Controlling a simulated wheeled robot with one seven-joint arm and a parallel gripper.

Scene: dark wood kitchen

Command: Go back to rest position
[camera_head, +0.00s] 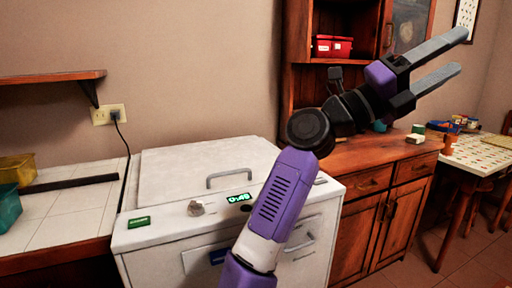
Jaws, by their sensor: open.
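My gripper (449,58) is raised at the upper right of the head view. Its two grey fingers are spread apart with nothing between them. They point up and to the right, in front of the wooden cabinet. My purple and black arm rises from the bottom middle and hides part of the white appliance and the cabinet.
A white chest-like appliance (165,238) with a closed lid (185,172) stands at the centre. A tiled counter (70,200) is at left, under a wooden shelf (45,78). A wooden cabinet (375,180) stands at right, holding a red box (333,47). A table (480,152) is farther right.

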